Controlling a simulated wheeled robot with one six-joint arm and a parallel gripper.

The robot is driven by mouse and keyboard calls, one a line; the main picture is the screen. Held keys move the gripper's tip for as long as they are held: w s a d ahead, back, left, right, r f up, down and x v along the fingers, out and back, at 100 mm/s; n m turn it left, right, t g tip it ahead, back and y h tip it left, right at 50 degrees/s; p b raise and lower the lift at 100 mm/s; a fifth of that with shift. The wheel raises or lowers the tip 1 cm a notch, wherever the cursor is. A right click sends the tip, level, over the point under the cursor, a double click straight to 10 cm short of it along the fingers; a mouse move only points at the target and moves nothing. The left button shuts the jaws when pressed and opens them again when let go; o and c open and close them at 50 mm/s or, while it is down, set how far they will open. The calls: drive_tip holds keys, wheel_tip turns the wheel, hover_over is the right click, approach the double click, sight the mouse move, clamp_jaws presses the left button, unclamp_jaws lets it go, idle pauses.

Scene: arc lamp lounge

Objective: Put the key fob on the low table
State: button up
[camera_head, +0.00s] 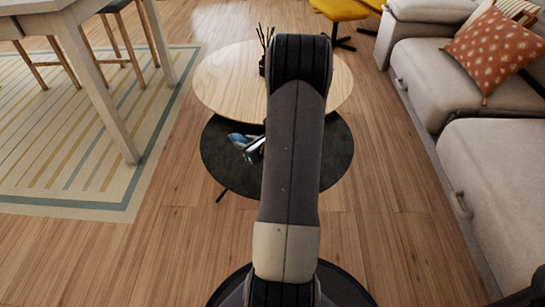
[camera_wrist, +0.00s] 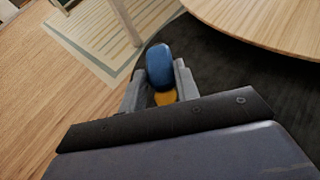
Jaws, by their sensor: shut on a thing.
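My gripper (camera_wrist: 158,88) is shut on a blue rounded thing, which I take for the key fob (camera_wrist: 160,66). A yellow patch (camera_wrist: 165,98) shows just below the blue part between the fingers; I cannot tell whether it belongs to it. In the head view my gripper (camera_head: 252,146) and a bit of blue show left of my arm, over the dark round table (camera_head: 228,172). A round light-wood table (camera_head: 225,85) stands just behind, its top overlapping the dark one. I cannot tell the gripper's height above the dark top. My arm hides the middle of both tables.
A dark vase-like thing with thin sticks (camera_head: 264,55) stands on the wood table, partly behind my arm. A grey sofa (camera_head: 440,85) with a patterned cushion (camera_head: 494,50) is at the right. A striped rug (camera_head: 75,140) and a tall table (camera_head: 95,85) are at the left.

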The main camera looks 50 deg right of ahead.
drive_tip(key=b, duration=0.2)
hover_over(251, 168)
drive_tip(key=f, duration=0.6)
drive_tip(key=shift+s, duration=0.2)
drive_tip(key=shift+f+b, duration=1)
drive_tip(key=shift+f, duration=1.15)
drive_tip(key=shift+f, duration=0.1)
drive_tip(key=shift+f+b, duration=0.15)
drive_tip(key=shift+b, duration=0.15)
drive_tip(key=o, duration=1)
drive_tip(key=shift+c, duration=0.2)
drive_tip(key=shift+r, duration=0.25)
drive_tip(key=shift+s+r+p, duration=0.2)
drive_tip(key=shift+p, duration=0.25)
drive_tip(key=p+v, duration=0.2)
drive_tip(key=v, duration=0.9)
drive_tip(key=shift+s+a+p, duration=0.15)
drive_tip(key=shift+s+p, duration=0.05)
drive_tip(key=shift+p, duration=0.2)
